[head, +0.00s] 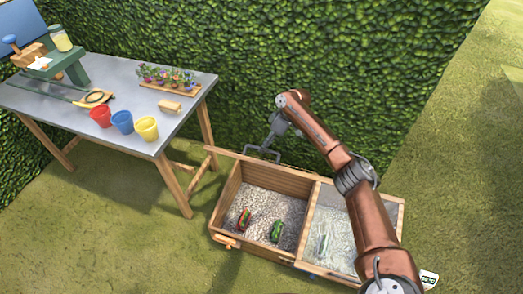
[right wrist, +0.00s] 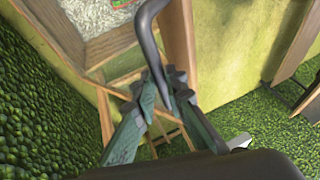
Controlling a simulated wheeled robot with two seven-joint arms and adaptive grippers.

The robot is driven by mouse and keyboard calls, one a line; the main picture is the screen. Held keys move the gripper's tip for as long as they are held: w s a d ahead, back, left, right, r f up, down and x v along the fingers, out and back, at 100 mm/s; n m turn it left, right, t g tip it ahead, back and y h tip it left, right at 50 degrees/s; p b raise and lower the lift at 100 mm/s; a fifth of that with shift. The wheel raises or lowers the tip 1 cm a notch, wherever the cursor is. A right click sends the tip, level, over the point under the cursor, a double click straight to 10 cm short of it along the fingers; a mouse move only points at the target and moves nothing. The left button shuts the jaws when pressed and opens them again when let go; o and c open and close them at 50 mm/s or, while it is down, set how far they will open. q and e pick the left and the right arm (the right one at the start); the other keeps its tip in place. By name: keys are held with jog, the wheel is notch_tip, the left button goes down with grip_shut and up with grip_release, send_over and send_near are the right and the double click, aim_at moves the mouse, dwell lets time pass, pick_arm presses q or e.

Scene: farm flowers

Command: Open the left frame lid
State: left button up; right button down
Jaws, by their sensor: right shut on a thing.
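The wooden frame box (head: 222,205) stands on the grass with two compartments. The left compartment is uncovered, and its gravel floor shows. The left lid appears as a narrow wooden strip (head: 225,154) along the back, raised and seen nearly edge-on. My right gripper (head: 270,145) is behind the box at that strip, shut on the dark curved handle (right wrist: 148,22). In the right wrist view, the fingers (right wrist: 166,88) close around the handle's bar. The right compartment has a clear lid (head: 338,222) lying over it, partly hidden by my right arm. My left gripper is not in view.
A red-and-green item (head: 244,219) and a green item (head: 277,231) lie on the gravel. A table (head: 185,115) with red, blue and yellow pots stands at the left. A tall hedge (head: 240,60) is close behind the box. Open grass lies in front and to the right.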

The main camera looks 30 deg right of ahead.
jog(key=shift+d+f, duration=0.6)
jog(key=shift+f, duration=0.2)
jog(key=c, duration=2.3)
grip_release()
jog(key=shift+f, duration=0.15)
jog(key=shift+o, duration=0.7)
jog(key=shift+w+d+f, duration=0.1)
jog(key=shift+w+f, duration=0.1)
jog(key=shift+w, duration=0.05)
jog(key=shift+o, duration=0.9)
jog(key=shift+r, duration=0.4)
jog(key=v, duration=1.2)
